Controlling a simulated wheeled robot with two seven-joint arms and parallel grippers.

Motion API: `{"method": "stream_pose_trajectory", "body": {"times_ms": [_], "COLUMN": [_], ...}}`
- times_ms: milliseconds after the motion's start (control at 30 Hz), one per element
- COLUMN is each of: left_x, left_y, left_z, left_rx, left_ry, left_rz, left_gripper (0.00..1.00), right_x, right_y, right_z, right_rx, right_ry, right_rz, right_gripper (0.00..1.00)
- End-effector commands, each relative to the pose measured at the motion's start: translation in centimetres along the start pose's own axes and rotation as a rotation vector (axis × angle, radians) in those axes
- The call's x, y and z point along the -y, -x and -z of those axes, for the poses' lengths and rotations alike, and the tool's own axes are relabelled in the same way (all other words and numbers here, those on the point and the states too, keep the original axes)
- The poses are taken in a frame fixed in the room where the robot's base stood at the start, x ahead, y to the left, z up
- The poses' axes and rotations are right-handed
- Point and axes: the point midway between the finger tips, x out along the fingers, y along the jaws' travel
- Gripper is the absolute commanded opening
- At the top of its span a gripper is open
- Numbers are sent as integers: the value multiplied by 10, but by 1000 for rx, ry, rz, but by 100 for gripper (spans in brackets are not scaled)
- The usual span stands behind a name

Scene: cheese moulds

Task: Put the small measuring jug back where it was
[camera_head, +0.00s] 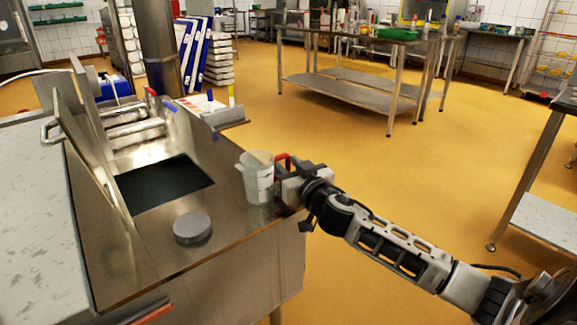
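The small measuring jug (257,180) is a translucent whitish cup. It looks upright at the right edge of the steel worktop (231,218). My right gripper (283,181) comes in from the right and is up against the jug's right side, with a red part showing above it. The jug and the gripper body hide the fingertips, so I cannot tell whether they are closed on the jug or its handle. My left gripper is not in view.
A grey round disc (192,228) lies on the worktop, left of the jug and in front of a dark recessed opening (162,185). Steel plates and rollers (133,128) stand behind the opening. Open yellow floor (330,130) lies beyond the right edge.

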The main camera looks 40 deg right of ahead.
Motion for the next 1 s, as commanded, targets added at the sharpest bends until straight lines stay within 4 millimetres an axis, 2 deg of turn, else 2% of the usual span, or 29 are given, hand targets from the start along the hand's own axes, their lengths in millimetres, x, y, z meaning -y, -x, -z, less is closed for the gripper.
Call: {"method": "stream_pose_trajectory", "body": {"times_ms": [133,233,700,833,1000], "left_x": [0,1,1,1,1], "left_y": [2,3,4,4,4], "left_z": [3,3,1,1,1], "left_rx": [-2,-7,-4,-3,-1], "left_ry": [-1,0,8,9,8], "left_rz": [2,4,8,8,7], "left_gripper": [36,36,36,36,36], "right_x": [0,0,0,0,0], "right_y": [0,10,97,111,120], "right_z": [4,1,1,2,3], "right_rx": [-1,2,3,1,-1], "right_ry": [2,-1,-2,-2,0], "right_rz": [0,1,0,1,1], "right_gripper": [33,33,33,33,33]}}
